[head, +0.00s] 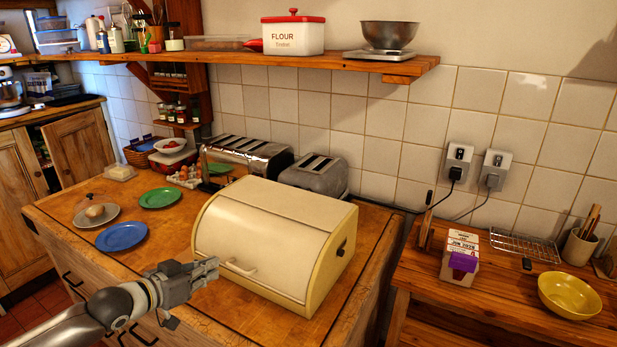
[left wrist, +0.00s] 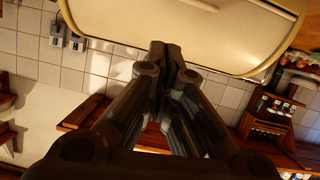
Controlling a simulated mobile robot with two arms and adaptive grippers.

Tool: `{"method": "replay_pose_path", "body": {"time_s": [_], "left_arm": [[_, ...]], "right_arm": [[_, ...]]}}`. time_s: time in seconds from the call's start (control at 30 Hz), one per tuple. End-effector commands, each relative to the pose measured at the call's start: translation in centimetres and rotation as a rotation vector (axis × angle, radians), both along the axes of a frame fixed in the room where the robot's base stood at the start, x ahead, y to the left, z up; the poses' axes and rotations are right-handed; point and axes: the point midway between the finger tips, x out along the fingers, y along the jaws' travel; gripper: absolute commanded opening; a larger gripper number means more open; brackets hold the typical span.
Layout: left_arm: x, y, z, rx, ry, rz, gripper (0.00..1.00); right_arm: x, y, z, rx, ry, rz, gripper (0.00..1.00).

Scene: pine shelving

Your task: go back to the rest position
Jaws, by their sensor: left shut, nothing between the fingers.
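My left gripper (head: 205,271) is shut and empty in front of the cream bread box (head: 265,235), near its front handle, in the head view. The bread box lid is closed. In the left wrist view the shut fingers (left wrist: 168,58) point toward the bread box (left wrist: 190,30), which fills the top of the picture. I cannot tell from these views whether the fingertips touch the box. My right gripper is not in view.
A blue plate (head: 121,237), a green plate (head: 160,198) and a grey plate (head: 97,215) lie left of the box. Two toasters stand behind it. A yellow bowl (head: 569,296) and a carton (head: 460,258) stand on the right counter. A shelf (head: 330,62) runs above.

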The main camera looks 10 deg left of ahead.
Motion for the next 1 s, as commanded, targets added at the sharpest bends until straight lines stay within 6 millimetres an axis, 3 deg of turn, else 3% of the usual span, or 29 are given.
{"method": "replay_pose_path", "body": {"time_s": [0.17, 0.3, 0.5, 0.67, 1.0], "left_arm": [[-3.2, -5.1, -5.0, 0.035, 0.098, -0.056, 0.0], [-8.1, -10.2, -9.9, 0.1, 0.21, -0.099, 0.0], [-15.5, -14.0, -14.1, 0.192, 0.369, -0.087, 0.0], [-21.2, -14.3, -16.0, 0.253, 0.515, -0.023, 0.0], [-31.0, -12.2, -17.2, 0.319, 0.795, 0.126, 0.0]], "right_arm": [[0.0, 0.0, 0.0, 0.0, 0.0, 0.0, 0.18], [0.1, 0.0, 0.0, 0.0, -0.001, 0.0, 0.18], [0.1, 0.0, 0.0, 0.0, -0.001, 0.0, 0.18], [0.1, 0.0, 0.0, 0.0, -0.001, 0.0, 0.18], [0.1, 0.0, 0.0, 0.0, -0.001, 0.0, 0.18]]}}
